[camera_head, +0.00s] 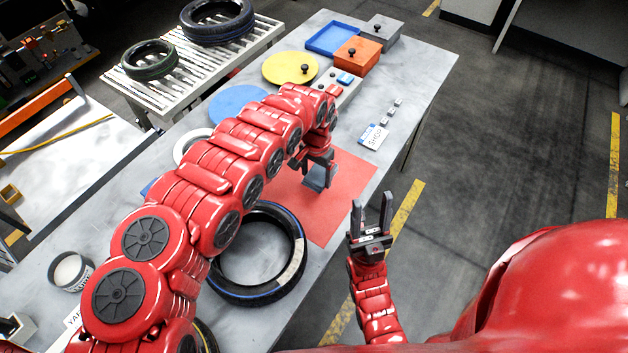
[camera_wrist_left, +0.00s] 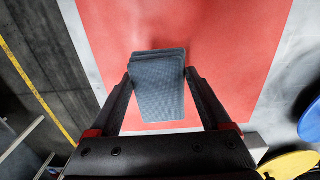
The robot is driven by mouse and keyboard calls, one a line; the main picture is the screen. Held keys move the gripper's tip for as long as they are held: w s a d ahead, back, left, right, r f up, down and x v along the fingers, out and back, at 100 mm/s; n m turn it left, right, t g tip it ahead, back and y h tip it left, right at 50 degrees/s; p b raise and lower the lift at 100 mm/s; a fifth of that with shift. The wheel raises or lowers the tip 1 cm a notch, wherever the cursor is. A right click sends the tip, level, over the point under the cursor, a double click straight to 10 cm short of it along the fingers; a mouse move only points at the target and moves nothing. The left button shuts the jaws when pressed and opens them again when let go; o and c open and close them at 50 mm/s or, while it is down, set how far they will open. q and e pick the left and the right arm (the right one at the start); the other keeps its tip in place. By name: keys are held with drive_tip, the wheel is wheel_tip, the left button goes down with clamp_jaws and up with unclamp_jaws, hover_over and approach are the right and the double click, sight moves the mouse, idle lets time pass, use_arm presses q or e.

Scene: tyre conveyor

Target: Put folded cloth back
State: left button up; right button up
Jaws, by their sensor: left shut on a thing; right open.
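A folded grey-blue cloth (camera_wrist_left: 158,85) is between the fingers of my left gripper (camera_wrist_left: 160,90), which is shut on it. In the head view the cloth (camera_head: 319,178) hangs below the left gripper (camera_head: 318,163), over the red mat (camera_head: 335,205) on the table. Whether the cloth touches the mat I cannot tell. My right gripper (camera_head: 371,215) is open and empty, beside the table's right edge, with its fingers pointing up.
A tyre (camera_head: 290,280) lies on the grey table (camera_head: 415,70) near the mat. Farther back are a yellow disc (camera_head: 280,68), a blue tray (camera_head: 330,37), an orange box (camera_head: 360,58), a grey box (camera_head: 385,30) and a white label card (camera_head: 373,137). A conveyor (camera_head: 180,95) carries two tyres.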

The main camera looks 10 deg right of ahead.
use_arm(q)
drive_tip(key=shift+f, duration=0.6)
drive_tip(key=shift+w+f, duration=0.15)
drive_tip(key=shift+f, duration=0.25)
drive_tip(key=shift+a+f, duration=0.1)
drive_tip(key=shift+f, duration=0.25)
drive_tip(key=shift+s+f, duration=0.2)
drive_tip(key=shift+f, duration=0.9)
drive_tip(key=shift+w+f, duration=0.15)
drive_tip(key=shift+f, duration=0.1)
drive_tip(key=o, duration=1.1)
drive_tip(key=shift+f, duration=0.15)
drive_tip(key=shift+o, duration=0.2)
